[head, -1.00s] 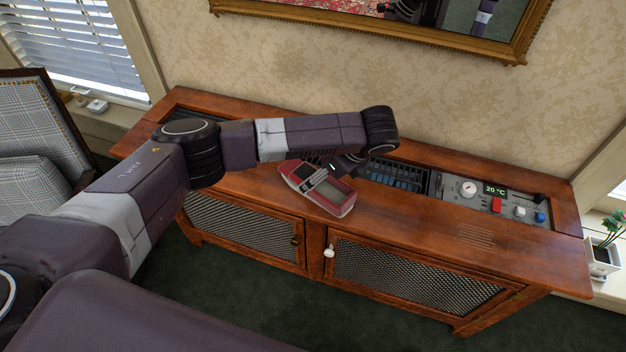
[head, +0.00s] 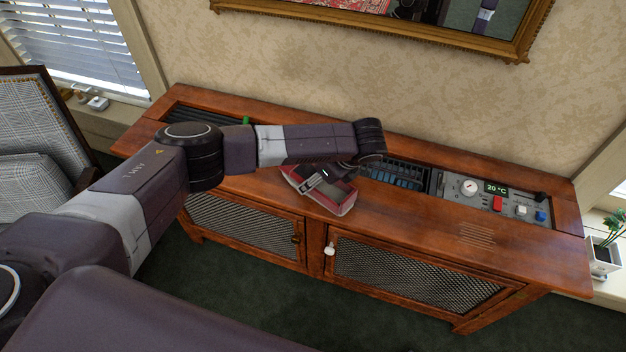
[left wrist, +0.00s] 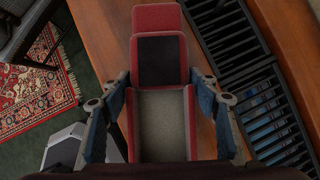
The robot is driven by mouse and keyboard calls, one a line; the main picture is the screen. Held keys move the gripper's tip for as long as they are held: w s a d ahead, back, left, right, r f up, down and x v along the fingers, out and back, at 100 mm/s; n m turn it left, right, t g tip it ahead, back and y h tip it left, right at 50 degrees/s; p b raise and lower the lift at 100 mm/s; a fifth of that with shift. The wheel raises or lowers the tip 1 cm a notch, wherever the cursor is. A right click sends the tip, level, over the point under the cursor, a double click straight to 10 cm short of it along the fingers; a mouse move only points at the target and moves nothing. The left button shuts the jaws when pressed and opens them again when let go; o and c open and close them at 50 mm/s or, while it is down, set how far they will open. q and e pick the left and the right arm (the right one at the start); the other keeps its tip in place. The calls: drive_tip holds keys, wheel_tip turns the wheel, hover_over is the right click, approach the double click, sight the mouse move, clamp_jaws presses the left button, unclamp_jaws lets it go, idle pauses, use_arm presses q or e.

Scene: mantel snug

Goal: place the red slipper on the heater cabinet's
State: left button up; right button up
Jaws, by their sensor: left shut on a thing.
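The red slipper (head: 341,204) has a pale grey insole and a dark panel on its upper. It is at the front part of the wooden heater cabinet's top (head: 400,212) in the head view. I cannot tell whether its sole touches the wood. My left gripper (head: 312,184) is shut on the slipper, with my wrist partly covering it. In the left wrist view the slipper (left wrist: 160,120) points away, with a finger along each side. My right gripper is not in view.
A dark slatted grille (head: 398,174) is set in the top behind the slipper. To its right is a control panel (head: 470,188) with a dial, display and colored knobs. A small green thing (head: 246,120) shows behind my arm. The top's right front is clear.

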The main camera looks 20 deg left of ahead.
use_arm(q)
drive_tip(key=shift+r, duration=0.15)
drive_tip(key=shift+c, duration=0.3)
wheel_tip(320, 180, up, 20)
drive_tip(key=p, duration=0.1)
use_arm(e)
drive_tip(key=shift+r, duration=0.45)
